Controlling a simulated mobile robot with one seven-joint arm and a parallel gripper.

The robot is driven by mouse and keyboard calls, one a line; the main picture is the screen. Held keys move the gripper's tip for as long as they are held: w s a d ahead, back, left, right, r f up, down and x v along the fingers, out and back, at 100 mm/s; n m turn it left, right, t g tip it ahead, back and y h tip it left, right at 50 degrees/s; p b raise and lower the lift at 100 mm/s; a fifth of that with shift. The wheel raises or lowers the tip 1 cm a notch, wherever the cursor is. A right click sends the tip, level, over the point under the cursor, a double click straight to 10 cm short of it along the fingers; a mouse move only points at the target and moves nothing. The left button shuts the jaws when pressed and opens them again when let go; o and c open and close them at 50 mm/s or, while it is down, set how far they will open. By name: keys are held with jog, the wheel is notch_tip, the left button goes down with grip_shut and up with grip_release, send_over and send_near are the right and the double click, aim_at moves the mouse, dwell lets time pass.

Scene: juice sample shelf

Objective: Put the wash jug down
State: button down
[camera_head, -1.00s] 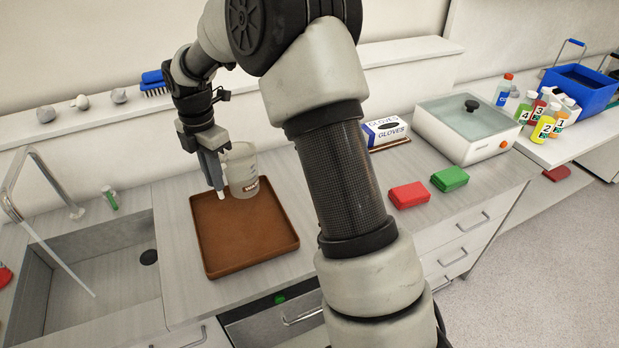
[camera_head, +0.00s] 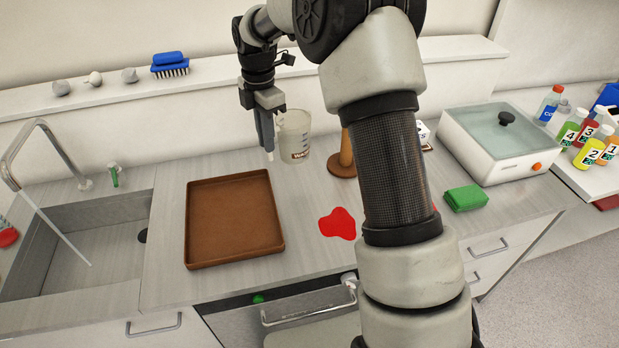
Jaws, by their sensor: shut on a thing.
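The wash jug (camera_head: 296,138) is a clear, greyish jug with a dark red label low on its side. It is upright, at the back of the counter, beyond the far right corner of the brown tray (camera_head: 190,222). My gripper (camera_head: 268,148) points down at the jug's left side and is shut on it, seemingly at the handle. The exact grip is hard to see. I cannot tell whether the jug's base touches the counter (camera_head: 310,190). The tray is empty.
A red spill (camera_head: 338,224) lies on the counter right of the tray. A brown cone-shaped stand (camera_head: 343,160) is close right of the jug, partly behind my arm. The sink (camera_head: 75,250) is left.

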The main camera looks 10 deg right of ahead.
aim_at(272, 161)
jog(key=shift+w+d, duration=0.15)
jog(key=shift+d, duration=0.3)
jog(key=shift+f, duration=0.3)
notch_tip(272, 161, down, 9)
jog(key=shift+f, duration=0.2)
jog(key=shift+f, duration=0.15)
jog(key=c, duration=1.8)
grip_release()
